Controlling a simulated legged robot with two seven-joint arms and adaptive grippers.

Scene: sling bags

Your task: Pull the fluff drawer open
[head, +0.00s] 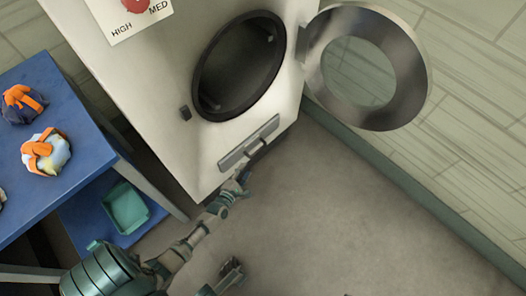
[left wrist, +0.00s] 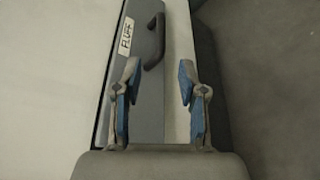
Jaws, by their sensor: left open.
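The fluff drawer (head: 236,156) is a grey panel low on the front of the white dryer, with a dark handle (head: 257,148). In the left wrist view the drawer front (left wrist: 145,100) carries a "FLUFF" label (left wrist: 125,36), and its curved handle (left wrist: 156,48) stands out ahead of the fingers. My left gripper (head: 241,178) is just below the drawer. In the left wrist view the left gripper (left wrist: 159,82) is open, its blue-padded fingers apart with nothing between them, short of the handle. My right gripper (head: 232,270) is low in the head view, away from the drawer; its jaws are unclear.
The dryer's round door (head: 408,75) hangs open to the right, and its drum (head: 240,70) looks empty. A blue table (head: 75,125) with orange-strapped bags (head: 48,153) stands at left, a teal bin (head: 124,207) on its lower shelf. The floor (head: 350,220) at right is clear.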

